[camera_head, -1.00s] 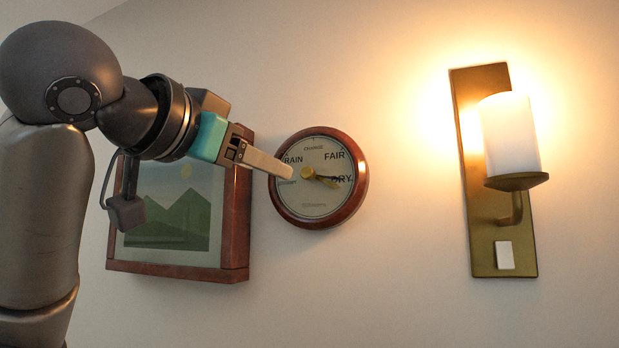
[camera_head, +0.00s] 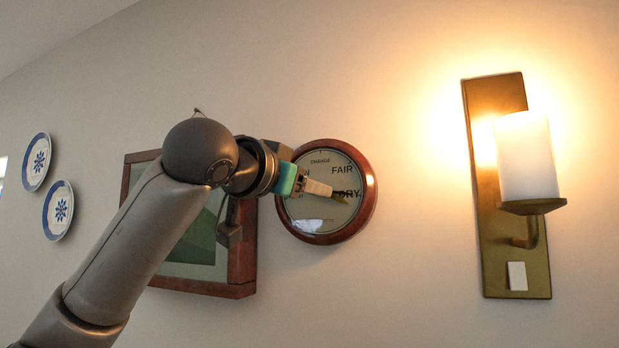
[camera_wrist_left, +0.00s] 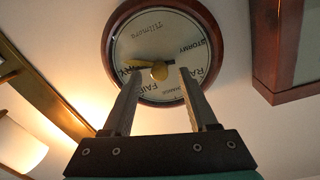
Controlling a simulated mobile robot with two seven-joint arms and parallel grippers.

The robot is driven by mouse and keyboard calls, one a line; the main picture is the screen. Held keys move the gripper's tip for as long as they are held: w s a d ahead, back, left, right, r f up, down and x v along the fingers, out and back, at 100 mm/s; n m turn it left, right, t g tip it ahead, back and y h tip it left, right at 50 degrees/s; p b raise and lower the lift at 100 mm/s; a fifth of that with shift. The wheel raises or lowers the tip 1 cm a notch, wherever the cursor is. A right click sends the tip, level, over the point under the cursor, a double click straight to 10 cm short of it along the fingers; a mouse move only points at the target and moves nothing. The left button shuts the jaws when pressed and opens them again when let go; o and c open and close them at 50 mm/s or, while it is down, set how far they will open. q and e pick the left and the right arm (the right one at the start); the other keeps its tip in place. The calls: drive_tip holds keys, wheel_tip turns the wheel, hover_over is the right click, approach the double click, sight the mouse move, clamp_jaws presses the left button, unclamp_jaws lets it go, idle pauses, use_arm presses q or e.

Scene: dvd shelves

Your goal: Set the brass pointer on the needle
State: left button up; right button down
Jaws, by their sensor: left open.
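The round wood-rimmed barometer (camera_head: 369,190) hangs on the wall, its dial partly covered by my left gripper (camera_head: 328,190) in the head view. The brass pointer (camera_head: 340,198) shows just past the fingertips, close below the black needle (camera_head: 350,193) near DRY. In the left wrist view the dial is upside down. The brass knob (camera_wrist_left: 160,72) sits between the open fingers of my left gripper (camera_wrist_left: 159,76). There the brass pointer (camera_wrist_left: 137,64) extends left from the centre, almost along the needle. I cannot tell whether the fingers touch the knob. My right gripper is out of view.
A framed landscape picture (camera_head: 241,270) hangs left of the barometer, behind my arm. A lit brass wall lamp (camera_head: 490,240) with a white shade is at right. Two blue-and-white plates (camera_head: 59,210) hang at far left. Wall between barometer and lamp is bare.

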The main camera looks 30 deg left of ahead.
use_arm(q)
drive_tip(key=shift+w, duration=0.75)
drive_tip(key=shift+c, duration=0.4)
clamp_jaws()
